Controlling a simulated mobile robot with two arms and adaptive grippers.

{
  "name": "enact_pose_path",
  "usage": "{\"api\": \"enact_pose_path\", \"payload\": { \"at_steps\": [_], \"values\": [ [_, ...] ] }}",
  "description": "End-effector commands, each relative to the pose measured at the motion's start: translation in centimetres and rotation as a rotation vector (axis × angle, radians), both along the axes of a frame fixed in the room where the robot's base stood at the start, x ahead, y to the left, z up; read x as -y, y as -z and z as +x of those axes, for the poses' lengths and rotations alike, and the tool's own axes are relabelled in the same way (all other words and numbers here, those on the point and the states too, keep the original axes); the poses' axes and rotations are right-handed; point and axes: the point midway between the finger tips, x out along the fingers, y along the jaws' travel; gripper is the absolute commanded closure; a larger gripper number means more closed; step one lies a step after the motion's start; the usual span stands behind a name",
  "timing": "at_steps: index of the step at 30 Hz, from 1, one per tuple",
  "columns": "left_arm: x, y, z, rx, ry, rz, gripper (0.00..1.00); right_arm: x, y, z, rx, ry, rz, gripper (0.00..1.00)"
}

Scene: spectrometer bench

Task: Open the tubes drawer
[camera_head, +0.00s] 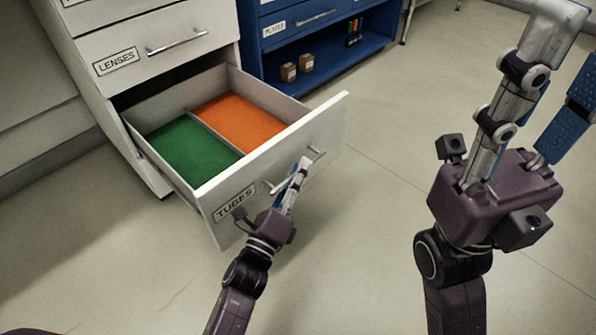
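The tubes drawer (233,203) is the bottom drawer of the white cabinet and stands pulled well out. Inside it show a green section (188,147) and an orange section (240,120) with a divider between them. Its metal bar handle (316,153) is on the front panel, to the right of the TUBES label. My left gripper (301,168) is at the middle of this handle, its fingers close together over the bar, and looks shut on it. My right gripper (568,55) is raised at the right, empty, with its fingers apart.
The lenses drawer (150,65) above is shut. A blue cabinet (322,52) stands behind, with a plates drawer (296,24) and small brown containers (297,68) on its open shelf. The floor (375,130) in front and to the right is clear.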

Motion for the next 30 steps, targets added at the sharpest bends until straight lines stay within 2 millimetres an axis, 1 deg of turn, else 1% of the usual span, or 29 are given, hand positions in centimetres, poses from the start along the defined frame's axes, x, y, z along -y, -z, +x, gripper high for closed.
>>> {"api": "enact_pose_path", "payload": {
  "at_steps": [5, 8, 11, 15, 21, 25, 30],
  "values": [
    [-0.1, 0.1, -0.4, 0.0, 0.0, 0.0, 0.74, 0.0, 0.0, 0.3, -0.003, 0.002, 0.0, 0.6],
    [-0.5, 0.5, -1.5, -0.003, 0.0, 0.0, 0.74, 0.0, 0.1, 0.3, -0.004, 0.002, -0.001, 0.6],
    [-1.1, 0.9, -3.3, -0.004, -0.001, 0.0, 0.74, 0.0, 0.1, 0.2, -0.004, 0.001, -0.001, 0.6],
    [-2.1, 1.5, -6.2, -0.004, -0.001, 0.0, 0.74, 0.0, 0.1, 0.2, -0.005, 0.001, -0.001, 0.6],
    [-3.3, 2.3, -9.5, -0.003, -0.001, 0.001, 0.74, 0.0, 0.1, 0.2, -0.005, 0.001, -0.001, 0.6],
    [-3.7, 2.5, -10.7, -0.003, -0.001, 0.0, 0.74, 0.0, 0.1, 0.2, -0.005, 0.001, -0.001, 0.6],
    [-3.8, 2.5, -11.1, 0.0, -0.001, -0.001, 0.74, 0.0, 0.1, 0.2, -0.005, 0.001, -0.001, 0.6]
  ]
}}
